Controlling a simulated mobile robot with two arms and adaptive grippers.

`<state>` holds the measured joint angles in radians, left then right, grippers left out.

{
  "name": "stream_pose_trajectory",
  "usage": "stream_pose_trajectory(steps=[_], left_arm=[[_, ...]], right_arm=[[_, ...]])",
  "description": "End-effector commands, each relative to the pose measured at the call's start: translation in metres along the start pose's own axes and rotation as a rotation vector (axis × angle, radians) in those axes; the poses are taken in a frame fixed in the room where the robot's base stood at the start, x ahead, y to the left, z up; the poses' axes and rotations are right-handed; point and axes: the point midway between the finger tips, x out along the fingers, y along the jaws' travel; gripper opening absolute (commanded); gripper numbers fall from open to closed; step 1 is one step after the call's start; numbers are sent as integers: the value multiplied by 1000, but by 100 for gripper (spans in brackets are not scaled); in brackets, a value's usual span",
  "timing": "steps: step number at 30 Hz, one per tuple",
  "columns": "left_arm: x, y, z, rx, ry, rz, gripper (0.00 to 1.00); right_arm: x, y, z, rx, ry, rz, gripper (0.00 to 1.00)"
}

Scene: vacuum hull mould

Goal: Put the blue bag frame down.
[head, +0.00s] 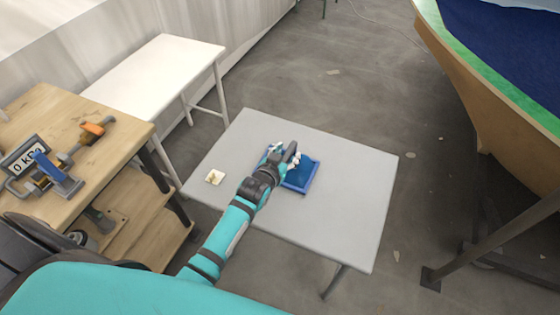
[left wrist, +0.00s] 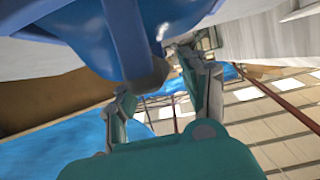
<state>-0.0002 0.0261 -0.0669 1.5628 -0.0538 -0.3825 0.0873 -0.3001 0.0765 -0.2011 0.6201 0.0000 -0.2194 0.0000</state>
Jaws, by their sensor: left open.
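The blue bag frame (head: 313,180) is a square frame with darker blue material inside. In the head view it appears to lie on the grey table (head: 345,215), near the middle. My left gripper (head: 287,153) is at the frame's upper left side and covers part of it. In the left wrist view the blue frame (left wrist: 110,30) fills the upper part, close beyond the fingertips. My left gripper (left wrist: 157,75) shows its two fingers apart there, on either side of a lower part of the frame. I cannot tell whether a finger touches it. My right gripper is not in view.
A small pale square item (head: 215,177) lies on the grey table's left. A boat hull (head: 500,100) stands at the right. The grey table's right side is clear.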

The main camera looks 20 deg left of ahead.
Motion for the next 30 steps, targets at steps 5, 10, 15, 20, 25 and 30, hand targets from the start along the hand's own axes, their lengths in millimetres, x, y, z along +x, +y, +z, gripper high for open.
stream_pose_trajectory(steps=[5, 10, 15, 20, 25, 30], left_arm=[[-34, 0, 2, 1, -4, 0, 45], [-72, 0, 2, 1, -5, 0, 45], [-100, 0, 1, 1, -3, 0, 45], [-114, 0, 1, 1, -3, 0, 45], [-116, 0, 1, 1, -2, 0, 45], [-116, 0, 1, 1, -2, 0, 45]], right_arm=[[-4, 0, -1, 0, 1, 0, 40], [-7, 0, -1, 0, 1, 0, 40], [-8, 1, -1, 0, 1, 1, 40], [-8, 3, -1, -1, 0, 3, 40], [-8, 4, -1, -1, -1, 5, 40], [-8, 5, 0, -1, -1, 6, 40]])
